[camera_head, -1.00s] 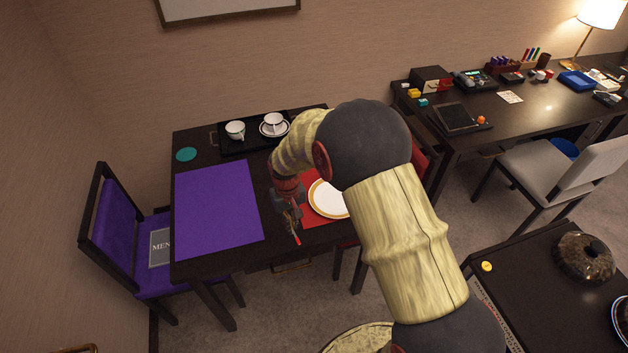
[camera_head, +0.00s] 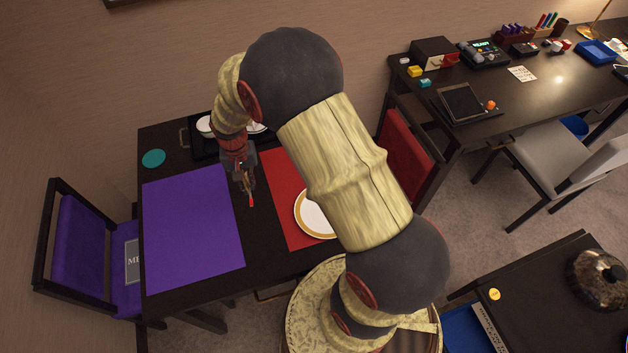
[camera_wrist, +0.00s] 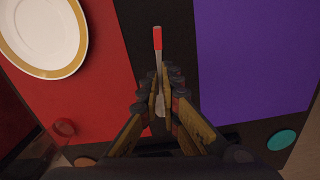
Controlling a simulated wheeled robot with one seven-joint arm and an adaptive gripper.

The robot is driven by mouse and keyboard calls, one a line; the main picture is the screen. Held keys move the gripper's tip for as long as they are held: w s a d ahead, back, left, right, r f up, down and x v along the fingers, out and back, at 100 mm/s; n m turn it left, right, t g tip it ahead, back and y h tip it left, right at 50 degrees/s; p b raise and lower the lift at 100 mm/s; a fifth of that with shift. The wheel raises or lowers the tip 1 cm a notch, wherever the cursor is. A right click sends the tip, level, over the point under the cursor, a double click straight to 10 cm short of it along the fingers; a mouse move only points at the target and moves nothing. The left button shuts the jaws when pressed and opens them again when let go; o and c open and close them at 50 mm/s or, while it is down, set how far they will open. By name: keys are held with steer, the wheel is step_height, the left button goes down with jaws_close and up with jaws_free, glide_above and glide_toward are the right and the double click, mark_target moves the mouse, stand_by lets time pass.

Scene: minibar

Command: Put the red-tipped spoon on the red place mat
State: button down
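The red-tipped spoon (camera_wrist: 158,42) sticks out from between my gripper's fingers, its red end pointing away. It also shows in the head view (camera_head: 251,198). My gripper (camera_wrist: 166,98) is shut on it, above the dark strip between the two mats; the height above the table is hard to judge. The red place mat (camera_head: 280,188) lies right of my gripper, partly hidden by my arm. In the wrist view the red mat (camera_wrist: 105,65) lies to the left of the spoon.
A white gold-rimmed plate (camera_head: 313,218) lies on the red mat. A purple mat (camera_head: 192,230) lies left of my gripper. A black tray (camera_head: 203,148) with cups is behind it. A teal coaster (camera_head: 154,158) sits at the back left. Bare table shows between the mats.

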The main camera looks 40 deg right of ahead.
steer(key=s+d+r+m, duration=0.3)
steer(key=s+d+m, duration=0.8)
steer(key=m, duration=0.5)
steer(key=shift+m, duration=0.3)
steer(key=w+d+f+b, duration=0.1)
steer(key=w+d+f, duration=0.1)
steer(key=w+f, duration=0.1)
steer(key=w+d+f+b, duration=0.1)
steer(key=w+d+f, duration=0.2)
steer(key=w, duration=0.2)
steer(key=w+d+f+b, duration=0.1)
steer(key=w+d+f, duration=0.2)
steer(key=w, duration=0.1)
steer(key=shift+w+f, duration=0.1)
steer(key=shift+f, duration=0.05)
steer(key=shift+w+d+f, duration=0.15)
steer(key=shift+w+f, duration=0.15)
steer(key=shift+f, duration=0.15)
steer(key=shift+f+b, duration=0.45)
steer(key=shift+f, duration=0.9)
